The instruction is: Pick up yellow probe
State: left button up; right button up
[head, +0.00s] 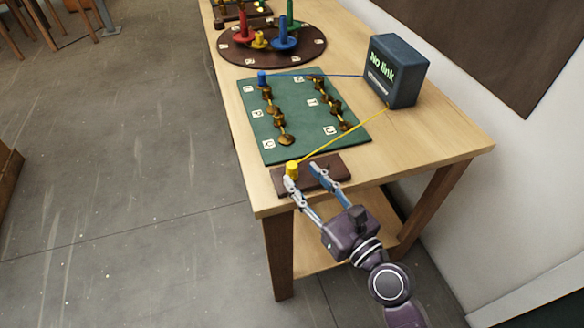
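The yellow probe (292,168) stands upright at the left end of a dark brown wooden holder (331,167) at the table's near edge. A yellow wire runs from it to the dark box. My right gripper (302,175) is open, its fingers pointing away over the holder. The left fingertip is right by the probe's lower front; the other is to its right, clear of it. I cannot tell whether the left fingertip touches the probe. My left gripper is not in view.
A green board (298,128) with brass-coloured contacts lies behind the holder. A blue probe (262,78) is at its far left corner. The dark box (396,71) reads "No link". A round brown board (311,44) with coloured pegs lies farther back. A wall is on the right.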

aim_at(295, 169)
jog(key=x, duration=0.5)
jog(key=shift+w+a+f+p, duration=0.15)
jog(key=shift+w+p, duration=0.05)
jog(key=shift+p, duration=0.15)
jog(key=shift+c, duration=0.4)
grip_shut()
